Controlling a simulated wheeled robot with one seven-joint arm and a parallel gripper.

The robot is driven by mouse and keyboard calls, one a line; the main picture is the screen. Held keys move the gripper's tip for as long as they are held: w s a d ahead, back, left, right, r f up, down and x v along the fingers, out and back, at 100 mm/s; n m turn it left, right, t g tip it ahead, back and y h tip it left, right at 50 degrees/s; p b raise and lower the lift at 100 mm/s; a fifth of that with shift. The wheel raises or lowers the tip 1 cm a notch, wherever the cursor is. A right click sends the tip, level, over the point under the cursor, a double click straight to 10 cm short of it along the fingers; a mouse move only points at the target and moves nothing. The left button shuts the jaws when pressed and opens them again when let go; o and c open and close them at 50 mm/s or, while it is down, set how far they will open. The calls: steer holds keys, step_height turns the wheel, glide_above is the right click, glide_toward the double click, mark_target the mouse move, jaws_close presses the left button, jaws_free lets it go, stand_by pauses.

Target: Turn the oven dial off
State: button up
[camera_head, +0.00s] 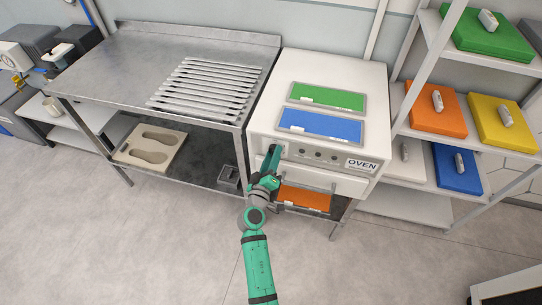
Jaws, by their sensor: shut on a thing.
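The white oven (375,108) stands right of the metal table, with an "OVEN" label at the right of its front panel. Several small dark round controls (319,154) show in a row on this panel. My green gripper (275,152) is at the left end of the panel, shut on the oven dial. The dial itself is hidden behind the fingers, so its setting cannot be seen.
Green (328,96) and blue (318,125) sheets lie on the oven top. An orange sheet (304,198) is below the front panel. The metal table (130,55) bears a slatted rack (205,88). Shelves (407,190) with coloured blocks stand right.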

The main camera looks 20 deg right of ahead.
steer(key=shift+w+a+n, duration=0.1)
steer(key=shift+a+n, duration=0.15)
steer(key=shift+n, duration=0.65)
steer(key=shift+d+f, duration=0.1)
steer(key=o, duration=1.1)
steer(key=shift+c, duration=0.2)
steer(key=v, duration=1.1)
